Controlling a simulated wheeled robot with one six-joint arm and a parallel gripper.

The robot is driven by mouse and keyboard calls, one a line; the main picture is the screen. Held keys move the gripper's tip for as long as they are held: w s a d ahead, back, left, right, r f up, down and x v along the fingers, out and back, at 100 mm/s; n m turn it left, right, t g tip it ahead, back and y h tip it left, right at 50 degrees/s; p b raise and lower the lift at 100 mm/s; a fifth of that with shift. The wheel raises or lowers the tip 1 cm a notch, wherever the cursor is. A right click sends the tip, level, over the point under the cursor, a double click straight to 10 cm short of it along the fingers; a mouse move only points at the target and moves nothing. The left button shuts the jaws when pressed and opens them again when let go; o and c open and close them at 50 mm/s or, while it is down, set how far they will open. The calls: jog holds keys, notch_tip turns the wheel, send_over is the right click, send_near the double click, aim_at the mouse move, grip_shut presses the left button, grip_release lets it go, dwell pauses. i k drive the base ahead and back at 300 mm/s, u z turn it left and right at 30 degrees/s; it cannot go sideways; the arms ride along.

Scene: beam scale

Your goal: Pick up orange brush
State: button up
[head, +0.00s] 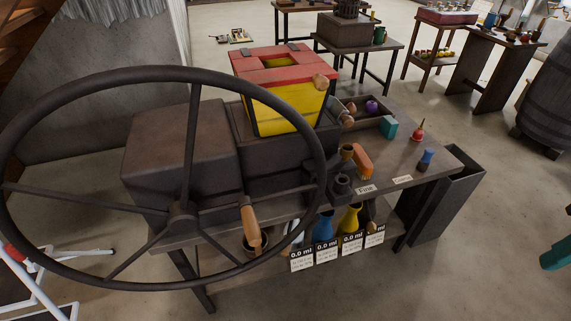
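The orange brush (362,160) lies on the dark worktable (432,160), right of the big wheel's rim. It is an orange rounded block, turned at a slant, and its underside is hard to make out. A dark cup-like part and a small dark bottle stand close on its left. My gripper is not in view.
A large spoked wheel (187,75) with a wooden handle fills the left front. Near the brush are a teal block (388,127), a red-based bulb (417,131), a blue bottle (425,160) and paper labels (366,189). Coloured flasks (324,228) stand on the shelf below.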

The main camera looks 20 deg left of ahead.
aim_at(365, 167)
jog(key=u, duration=0.45)
jog(key=i, duration=1)
